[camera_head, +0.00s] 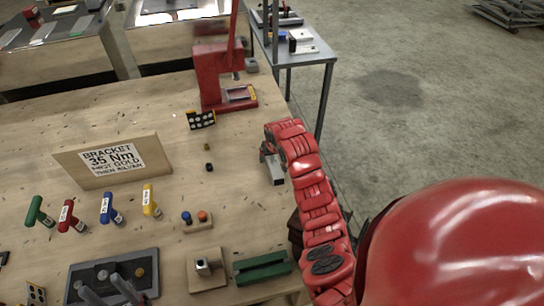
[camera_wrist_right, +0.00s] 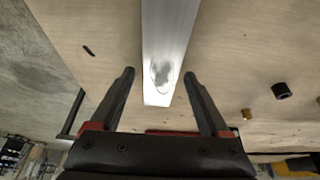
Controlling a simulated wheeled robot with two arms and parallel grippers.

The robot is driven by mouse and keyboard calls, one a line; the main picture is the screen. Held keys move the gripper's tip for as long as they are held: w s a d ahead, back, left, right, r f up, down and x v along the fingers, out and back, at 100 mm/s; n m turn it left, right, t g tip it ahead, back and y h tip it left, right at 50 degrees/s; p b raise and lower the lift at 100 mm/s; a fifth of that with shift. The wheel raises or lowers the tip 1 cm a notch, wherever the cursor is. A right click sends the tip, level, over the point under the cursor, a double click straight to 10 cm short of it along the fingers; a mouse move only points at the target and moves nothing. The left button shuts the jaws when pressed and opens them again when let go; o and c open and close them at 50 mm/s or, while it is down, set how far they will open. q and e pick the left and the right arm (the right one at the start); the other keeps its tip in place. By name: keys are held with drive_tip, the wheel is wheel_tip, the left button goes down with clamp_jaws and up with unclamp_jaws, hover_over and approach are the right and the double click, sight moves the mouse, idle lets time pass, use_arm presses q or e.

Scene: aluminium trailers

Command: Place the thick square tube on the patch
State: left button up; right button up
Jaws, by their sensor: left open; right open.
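A grey square tube (camera_head: 275,173) lies at the right side of the wooden bench, beside my right gripper (camera_head: 267,155). In the right wrist view the tube (camera_wrist_right: 168,45) runs from the top edge down to between the open fingers of my right gripper (camera_wrist_right: 160,75). There is a gap on both sides, so the fingers do not grip it. My left gripper (camera_head: 106,290) shows only as two grey fingers at the bottom left, apart and empty, over a dark tray. I cannot make out a patch for certain.
A red press (camera_head: 210,75) stands at the bench's back. A bracket sign (camera_head: 112,160), several coloured T-handles (camera_head: 107,208), a button block (camera_head: 197,220), a wooden block (camera_head: 206,270), a green channel (camera_head: 262,267) and the dark tray (camera_head: 148,262) stand left of my right arm. Small nuts (camera_wrist_right: 281,90) lie nearby.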

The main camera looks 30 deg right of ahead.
sight(275, 167)
drive_tip(key=p+v, duration=0.5)
drive_tip(key=v, duration=0.6)
drive_tip(key=shift+s+f, duration=0.15)
